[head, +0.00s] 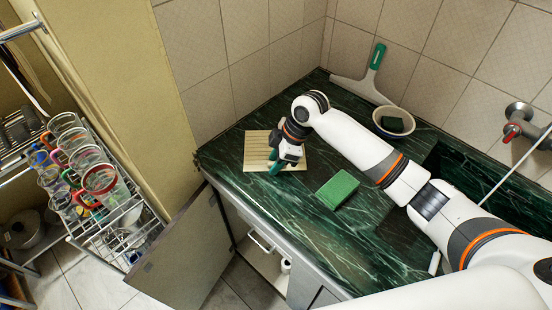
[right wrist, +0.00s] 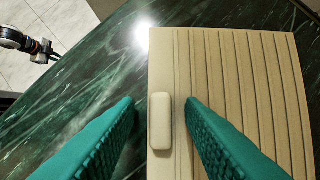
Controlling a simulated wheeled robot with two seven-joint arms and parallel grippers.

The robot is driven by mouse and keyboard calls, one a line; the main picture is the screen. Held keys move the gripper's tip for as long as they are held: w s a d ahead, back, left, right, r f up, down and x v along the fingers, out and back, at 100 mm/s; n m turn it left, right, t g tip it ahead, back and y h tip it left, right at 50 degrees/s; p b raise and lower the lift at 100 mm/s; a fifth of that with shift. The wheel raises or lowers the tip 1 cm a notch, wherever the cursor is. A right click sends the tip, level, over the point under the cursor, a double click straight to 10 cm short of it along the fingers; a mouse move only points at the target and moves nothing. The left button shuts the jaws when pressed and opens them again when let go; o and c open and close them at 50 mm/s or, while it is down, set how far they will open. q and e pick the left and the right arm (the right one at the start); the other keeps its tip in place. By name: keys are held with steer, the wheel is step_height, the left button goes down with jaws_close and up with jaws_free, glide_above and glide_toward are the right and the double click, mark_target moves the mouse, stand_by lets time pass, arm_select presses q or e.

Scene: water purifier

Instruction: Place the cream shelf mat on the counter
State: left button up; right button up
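The cream shelf mat (head: 256,148) lies flat on the dark green marble counter (head: 255,194) near its left end. In the right wrist view the mat (right wrist: 235,65) shows parallel grooves and a raised cream grip block (right wrist: 160,121) along one edge. My right gripper (head: 277,166) is over the mat and hides part of it in the head view. In the right wrist view its teal fingers (right wrist: 160,101) are apart, with the block between them and gaps on both sides. Part of my left arm (right wrist: 30,43) shows small in the right wrist view; its fingers are unclear.
A green sponge (head: 337,190) lies right of the mat. A bowl (head: 393,122) with a dark scrubber, a green-handled squeegee (head: 376,58) and the sink (head: 478,165) are farther right. A rack of glasses (head: 85,170) stands left. A cabinet door (head: 185,255) hangs open below the counter.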

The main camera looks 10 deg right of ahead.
steer(key=shift+r, duration=0.1)
steer(key=w+v, duration=0.1)
steer(key=v, duration=1.1)
steer(key=shift+s, duration=0.45)
steer(key=shift+d, duration=0.1)
